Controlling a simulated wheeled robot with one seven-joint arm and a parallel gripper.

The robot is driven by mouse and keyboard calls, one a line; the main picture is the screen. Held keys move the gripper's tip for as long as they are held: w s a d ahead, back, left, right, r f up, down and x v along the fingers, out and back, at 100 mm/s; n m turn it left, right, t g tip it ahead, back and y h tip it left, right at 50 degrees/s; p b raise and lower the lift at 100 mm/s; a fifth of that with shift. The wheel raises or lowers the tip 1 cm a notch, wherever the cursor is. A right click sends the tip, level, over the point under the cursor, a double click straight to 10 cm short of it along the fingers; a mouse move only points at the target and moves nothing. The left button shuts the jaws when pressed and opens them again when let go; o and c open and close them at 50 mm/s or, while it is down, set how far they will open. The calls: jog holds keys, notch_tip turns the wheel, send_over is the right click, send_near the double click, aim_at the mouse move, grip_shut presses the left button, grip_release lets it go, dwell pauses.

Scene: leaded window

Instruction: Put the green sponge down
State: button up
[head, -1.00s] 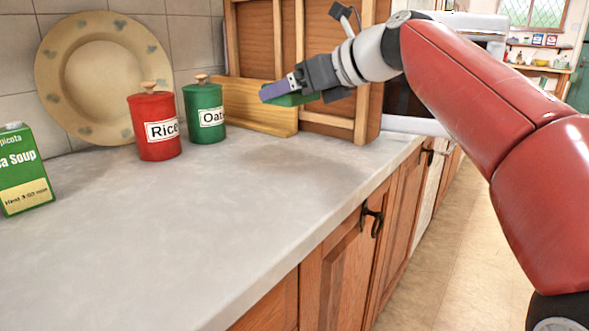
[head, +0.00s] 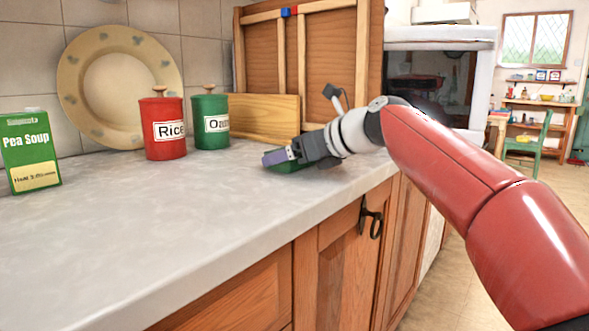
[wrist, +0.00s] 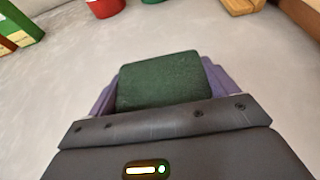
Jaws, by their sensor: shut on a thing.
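The green sponge (wrist: 158,80) sits between the two purple fingers of my gripper in the wrist view, with one finger against each side. In the head view my gripper (head: 272,159) is low over the grey countertop (head: 190,210), in front of the wooden box. The sponge (head: 288,167) shows there as a green strip, partly hidden by a finger. It is at or just above the counter; I cannot tell whether it touches. My gripper is shut on it.
A red Rice canister (head: 163,128), a green canister (head: 210,122) and a wooden box (head: 265,118) stand behind. A Pea Soup carton (head: 30,152) is at the left, a plate (head: 118,85) against the wall. The counter's front and middle are clear.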

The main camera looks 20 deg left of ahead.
jog(key=shift+f, duration=0.1)
jog(key=o, duration=0.7)
jog(key=shift+r, duration=0.2)
jog(key=v, duration=1.2)
jog(key=shift+s, duration=0.1)
